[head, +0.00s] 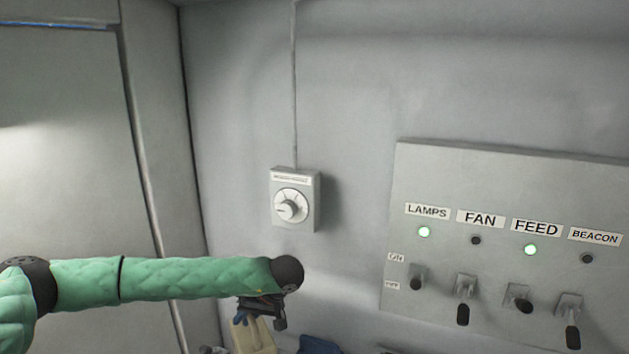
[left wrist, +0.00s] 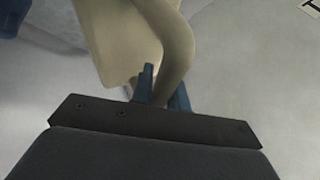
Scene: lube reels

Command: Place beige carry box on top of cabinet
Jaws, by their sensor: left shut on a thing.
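The beige carry box (head: 251,338) shows at the bottom of the head view, partly cut off by the frame edge. My left gripper (head: 246,318) is just above it at the end of the green-sleeved arm. In the left wrist view, the blue fingers of my left gripper (left wrist: 164,92) are shut on the curved beige handle of the carry box (left wrist: 108,38). The box body hangs beyond the fingers, mostly out of frame. My right gripper is not in view. I cannot make out the cabinet's top for certain.
A grey wall carries a small dial box (head: 291,203) and, at right, a switch panel (head: 490,190) labelled LAMPS, FAN, FEED and BEACON; the LAMPS and FEED lights are green. A blue object (head: 319,345) lies low beside the carry box. A tall grey panel (head: 60,140) stands at left.

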